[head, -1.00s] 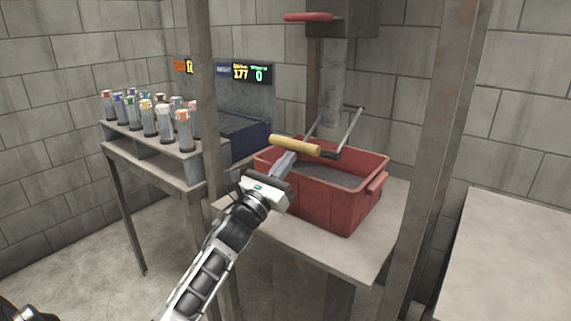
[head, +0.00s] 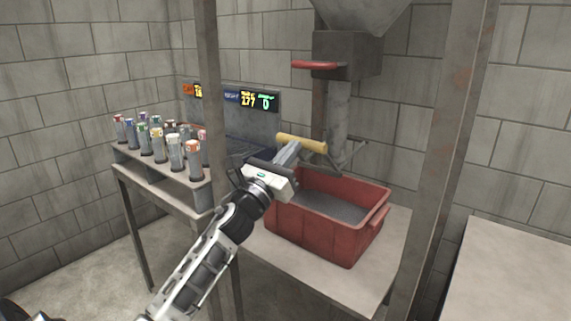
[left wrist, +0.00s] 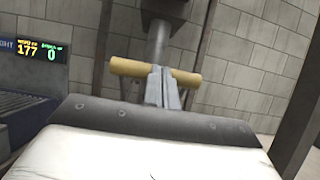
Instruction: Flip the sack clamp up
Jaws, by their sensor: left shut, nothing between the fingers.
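The sack clamp is a metal frame with a yellow bar handle (head: 302,143), beside the grey spout pipe (head: 339,110). In the head view the handle stands above the rear of the red tub. My left gripper (head: 288,152) is shut with nothing between its fingers. Its fingertips are up against the near side of the handle. In the left wrist view the handle (left wrist: 128,68) runs crosswise behind the finger tips (left wrist: 162,86); whether they touch is hard to tell. The clamp's side arms are partly hidden by the handle and my gripper. My right gripper is not seen.
The red tub (head: 318,237) with grey material stands on a table under the spout. A red lever (head: 315,65) sticks out above. A grey post (head: 208,90) stands left of the clamp, another at right (head: 452,150). A rack of capped tubes (head: 165,170) is at left.

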